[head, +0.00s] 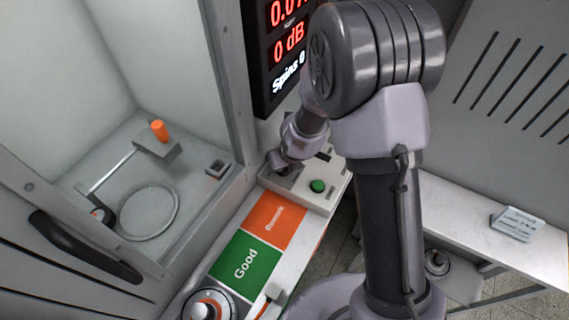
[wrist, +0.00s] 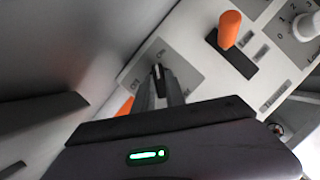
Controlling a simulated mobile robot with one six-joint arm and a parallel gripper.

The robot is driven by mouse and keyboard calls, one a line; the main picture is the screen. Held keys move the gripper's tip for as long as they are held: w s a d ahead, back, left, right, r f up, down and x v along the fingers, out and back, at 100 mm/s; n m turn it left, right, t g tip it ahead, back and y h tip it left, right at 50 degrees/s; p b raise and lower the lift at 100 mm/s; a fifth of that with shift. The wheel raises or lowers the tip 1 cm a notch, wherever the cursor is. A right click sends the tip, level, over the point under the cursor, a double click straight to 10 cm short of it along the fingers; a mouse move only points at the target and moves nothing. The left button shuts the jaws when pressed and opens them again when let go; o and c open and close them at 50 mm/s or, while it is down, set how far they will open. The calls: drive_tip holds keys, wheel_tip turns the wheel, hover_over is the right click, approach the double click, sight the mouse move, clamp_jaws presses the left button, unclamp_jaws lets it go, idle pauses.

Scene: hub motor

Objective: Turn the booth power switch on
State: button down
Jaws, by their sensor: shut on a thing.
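The booth power switch (wrist: 158,70) is a small black knob on a grey plate with ON and OFF style lettering, seen in the wrist view. My gripper (wrist: 163,86) is shut on this knob, with its fingertips at the plate. In the head view my gripper (head: 282,167) is at the left end of the light control box (head: 319,201) and hides the switch there. Which marking the knob points at is too small to tell.
An orange lever (wrist: 229,28) in a black slot and a white dial (wrist: 308,25) are beside the switch. A green button (head: 317,186) is on the box. The Good (head: 245,262) and orange pads lie nearby. The open booth (head: 150,212) is to the left, the display (head: 287,45) behind.

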drive_tip(key=shift+m+h, duration=0.3)
drive_tip(key=shift+m, duration=0.4)
drive_tip(key=c, duration=1.4)
unclamp_jaws()
drive_tip(key=p+v, duration=1.1)
drive_tip(key=v, duration=0.6)
drive_tip(key=shift+s+a+r, duration=0.1)
drive_tip(key=shift+r, duration=0.1)
